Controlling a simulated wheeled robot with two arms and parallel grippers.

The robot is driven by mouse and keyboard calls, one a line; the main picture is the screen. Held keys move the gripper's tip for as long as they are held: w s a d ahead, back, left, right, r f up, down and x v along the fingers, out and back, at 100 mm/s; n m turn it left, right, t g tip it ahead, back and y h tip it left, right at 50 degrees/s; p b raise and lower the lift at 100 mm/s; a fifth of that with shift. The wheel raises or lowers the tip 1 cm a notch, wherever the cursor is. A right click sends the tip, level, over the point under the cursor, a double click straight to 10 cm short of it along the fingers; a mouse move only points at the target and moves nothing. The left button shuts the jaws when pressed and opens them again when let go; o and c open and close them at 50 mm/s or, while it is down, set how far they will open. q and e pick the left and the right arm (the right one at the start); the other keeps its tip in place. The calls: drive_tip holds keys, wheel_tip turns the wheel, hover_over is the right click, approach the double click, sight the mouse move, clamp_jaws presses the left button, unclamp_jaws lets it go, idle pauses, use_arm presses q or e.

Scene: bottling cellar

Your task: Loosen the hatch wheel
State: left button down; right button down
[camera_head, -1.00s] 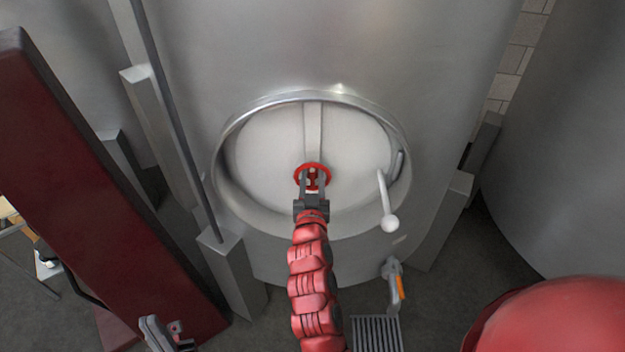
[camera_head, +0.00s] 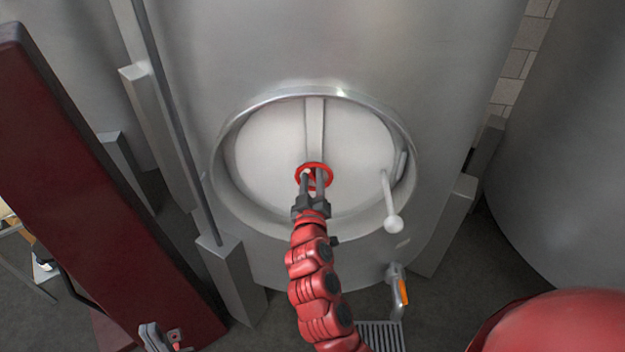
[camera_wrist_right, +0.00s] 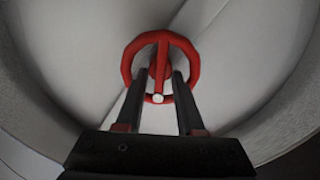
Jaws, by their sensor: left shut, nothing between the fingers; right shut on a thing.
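The red hatch wheel (camera_head: 313,164) sits at the centre of the round pale hatch door (camera_head: 265,150) on a steel tank. My right gripper (camera_head: 313,180) reaches it from below and is shut on the wheel. In the right wrist view the wheel (camera_wrist_right: 128,62) shows its rim, a red spoke and a white knob at the lower rim. The gripper's fingers (camera_wrist_right: 160,84) lie on either side of the spoke; their tips are partly hidden by the wheel. My left gripper (camera_head: 162,338) is shut and empty at the bottom left, far from the wheel.
A white-knobbed lever (camera_head: 391,205) stands at the right of the hatch. A valve with an orange handle (camera_head: 403,291) and a floor grate (camera_head: 380,334) are below it. A grey pipe (camera_head: 170,100) runs down the left. Another tank (camera_head: 570,150) stands at the right.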

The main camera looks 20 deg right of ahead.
idle(0.3)
drive_tip(key=c, duration=0.5)
unclamp_jaws()
drive_tip(key=shift+p+v, duration=1.35)
drive_tip(key=shift+v, duration=7.4)
drive_tip(key=shift+w, duration=0.1)
